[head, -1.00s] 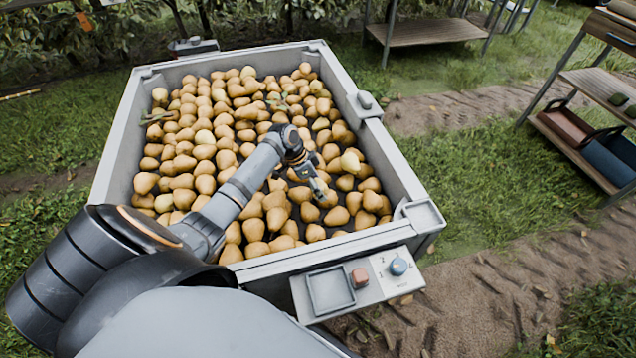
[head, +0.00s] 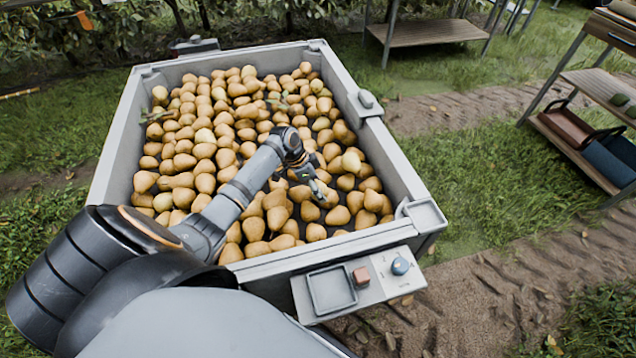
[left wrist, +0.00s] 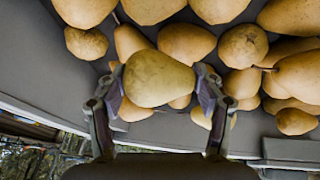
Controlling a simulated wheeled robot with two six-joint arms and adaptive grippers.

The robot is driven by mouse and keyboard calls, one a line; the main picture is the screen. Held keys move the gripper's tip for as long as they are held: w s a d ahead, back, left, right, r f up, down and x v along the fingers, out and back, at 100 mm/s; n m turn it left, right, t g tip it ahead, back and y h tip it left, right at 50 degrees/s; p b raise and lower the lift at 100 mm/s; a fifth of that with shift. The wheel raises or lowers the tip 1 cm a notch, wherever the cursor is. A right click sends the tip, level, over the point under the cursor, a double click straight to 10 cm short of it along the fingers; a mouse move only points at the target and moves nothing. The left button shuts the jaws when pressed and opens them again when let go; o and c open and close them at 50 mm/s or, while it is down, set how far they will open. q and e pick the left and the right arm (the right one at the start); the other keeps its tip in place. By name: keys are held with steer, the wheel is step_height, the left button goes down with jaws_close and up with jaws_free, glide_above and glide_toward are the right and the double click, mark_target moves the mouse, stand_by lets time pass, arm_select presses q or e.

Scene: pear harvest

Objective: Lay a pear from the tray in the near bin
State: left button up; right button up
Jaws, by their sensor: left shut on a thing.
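The large grey bin (head: 405,170) stands in front of me and is filled with yellow-brown pears. My left gripper (head: 321,194) is inside the bin's outline, over the right near part of the pear layer. In the left wrist view, my left gripper (left wrist: 155,88) is shut on a yellow pear (left wrist: 158,77), one finger on each side of it. Other pears lie close around and behind the held one; I cannot tell whether it touches them. In the head view the gripper mostly hides the held pear. A small shallow tray (head: 331,290) on the bin's front ledge is empty. My right gripper is not in view.
A shelf rack (head: 580,150) with a brown crate and a blue crate stands at the right. Grass and a dirt track lie between.

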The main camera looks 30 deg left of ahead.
arm_select(q)
steer(key=shift+f, duration=0.35)
steer(key=o, duration=1.3)
steer(key=v, duration=0.8)
steer(key=shift+s+a, duration=0.15)
steer(key=shift+a, duration=0.1)
